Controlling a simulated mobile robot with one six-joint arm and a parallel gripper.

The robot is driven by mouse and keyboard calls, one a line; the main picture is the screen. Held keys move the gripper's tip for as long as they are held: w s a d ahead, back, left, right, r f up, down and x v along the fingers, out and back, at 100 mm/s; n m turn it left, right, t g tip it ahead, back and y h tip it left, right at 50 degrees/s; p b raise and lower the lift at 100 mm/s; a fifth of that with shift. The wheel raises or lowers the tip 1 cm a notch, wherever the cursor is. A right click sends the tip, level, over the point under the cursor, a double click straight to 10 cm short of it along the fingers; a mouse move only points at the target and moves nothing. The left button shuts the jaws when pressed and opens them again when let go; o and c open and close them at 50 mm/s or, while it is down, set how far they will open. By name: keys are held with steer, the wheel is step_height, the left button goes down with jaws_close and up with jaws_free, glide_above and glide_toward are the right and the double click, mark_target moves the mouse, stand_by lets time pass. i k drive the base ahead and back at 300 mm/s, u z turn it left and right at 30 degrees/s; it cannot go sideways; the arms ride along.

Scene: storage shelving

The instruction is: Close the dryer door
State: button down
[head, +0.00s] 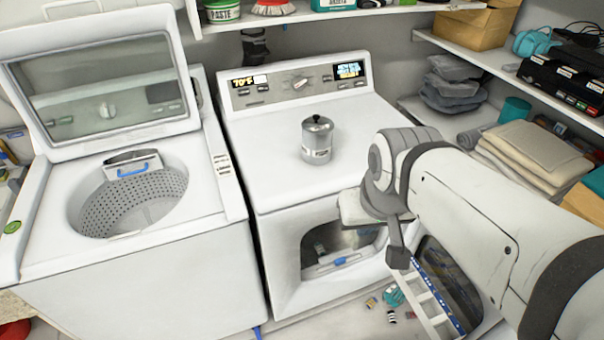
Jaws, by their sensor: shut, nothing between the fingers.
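The dryer (278,180) is the white front-loading machine at the middle, and its front opening (322,246) is uncovered. A dark, glass-like panel (452,275), which looks like the dryer door swung open to the right, shows partly below my arm. Much of it is hidden by the arm, so its exact angle is unclear. My gripper (398,258) points down in front of the dryer's right front side, near the opening's right edge. Its fingers look shut and empty. I cannot tell whether it touches the door.
A top-loading washer (45,262) with its lid raised stands at left. A metal canister (317,140) sits on the dryer top. Loaded shelves (440,108) line the right wall.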

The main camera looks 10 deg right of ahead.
mark_target(477, 315)
steer(key=k, duration=1.3)
steer(key=z, duration=0.65)
steer(key=i, duration=1.1)
steer(key=z, duration=0.7)
